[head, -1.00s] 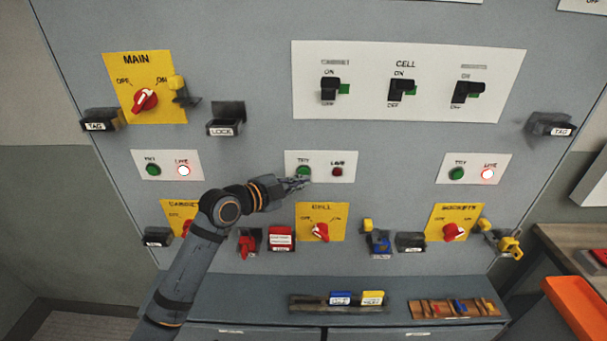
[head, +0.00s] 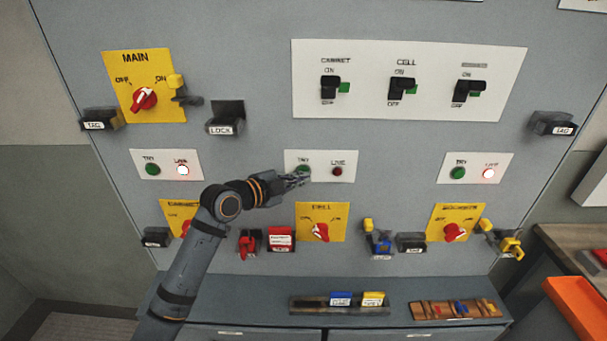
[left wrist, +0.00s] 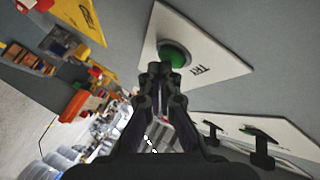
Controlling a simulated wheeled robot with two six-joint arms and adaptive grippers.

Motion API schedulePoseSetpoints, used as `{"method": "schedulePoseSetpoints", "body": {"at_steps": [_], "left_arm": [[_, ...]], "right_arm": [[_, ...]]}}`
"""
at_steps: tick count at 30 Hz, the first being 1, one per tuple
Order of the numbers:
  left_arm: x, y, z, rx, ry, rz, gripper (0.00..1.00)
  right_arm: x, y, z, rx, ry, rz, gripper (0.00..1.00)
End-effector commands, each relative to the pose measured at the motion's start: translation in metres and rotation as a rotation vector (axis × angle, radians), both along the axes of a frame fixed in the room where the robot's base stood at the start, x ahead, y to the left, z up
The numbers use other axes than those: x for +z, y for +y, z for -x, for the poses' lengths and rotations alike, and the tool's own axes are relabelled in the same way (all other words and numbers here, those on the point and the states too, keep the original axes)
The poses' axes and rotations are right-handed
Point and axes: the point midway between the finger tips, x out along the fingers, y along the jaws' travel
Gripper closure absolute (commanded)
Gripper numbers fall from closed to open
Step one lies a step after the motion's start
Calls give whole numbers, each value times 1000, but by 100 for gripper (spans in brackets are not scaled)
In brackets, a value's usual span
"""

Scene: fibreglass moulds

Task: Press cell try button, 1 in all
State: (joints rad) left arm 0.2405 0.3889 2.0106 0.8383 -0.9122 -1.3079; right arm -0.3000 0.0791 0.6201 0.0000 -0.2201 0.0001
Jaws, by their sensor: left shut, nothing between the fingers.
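The green try button (head: 303,169) is on the white middle panel (head: 320,178), beside a dark red live lamp (head: 337,171). In the left wrist view the green button (left wrist: 174,54) stands on its white plate (left wrist: 205,50) with the word TRY by it. My left gripper (head: 302,180) is shut and empty, with its tips at the lower edge of the button. In the left wrist view the tips (left wrist: 160,70) overlap the button's near edge; I cannot tell whether they touch it. My right gripper is not in view.
Panels with green try buttons and lit live lamps flank it at left (head: 140,172) and right (head: 500,163). Below are a yellow switch plate (head: 332,212) and a red lockout box (head: 281,238). Black cell switches (head: 402,89) are above. A shelf (head: 250,292) runs along the bottom.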

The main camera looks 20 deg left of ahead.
Motion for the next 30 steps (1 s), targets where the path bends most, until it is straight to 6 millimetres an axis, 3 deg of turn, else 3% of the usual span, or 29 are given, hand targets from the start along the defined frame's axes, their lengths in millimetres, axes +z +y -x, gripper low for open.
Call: {"method": "schedulePoseSetpoints", "body": {"at_steps": [21,30], "left_arm": [[0,2,-5,1,-1,0,100],[-1,-2,7,0,-1,-2,100]], "right_arm": [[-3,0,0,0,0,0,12],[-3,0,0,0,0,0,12]]}}
